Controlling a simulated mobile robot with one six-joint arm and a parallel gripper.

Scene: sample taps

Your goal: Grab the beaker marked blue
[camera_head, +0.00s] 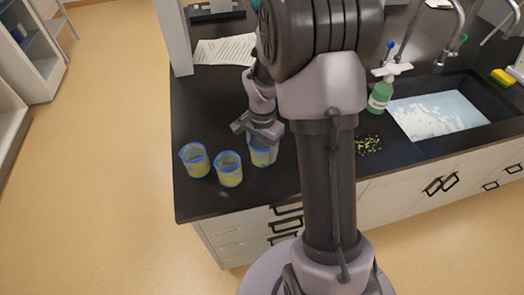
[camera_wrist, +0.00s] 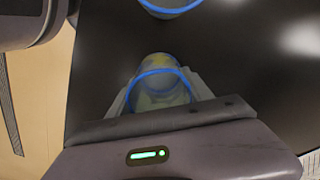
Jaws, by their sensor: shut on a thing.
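Several beakers with blue rims and yellowish lower parts stand in a row at the counter's left front: a left beaker (camera_head: 194,161), a middle beaker (camera_head: 229,170) and a right beaker (camera_head: 264,155). My gripper (camera_head: 262,135) is at the right beaker and partly covers its top. In the wrist view, my gripper (camera_wrist: 158,98) is shut on this blue-rimmed beaker (camera_wrist: 158,84), with a finger on either side. Another blue-rimmed beaker (camera_wrist: 170,5) shows at the top edge, apart from the held one. I cannot read any marking that sets one beaker apart.
The black counter (camera_head: 205,110) holds papers (camera_head: 225,50) behind the beakers. The counter's front edge is close to the beakers.

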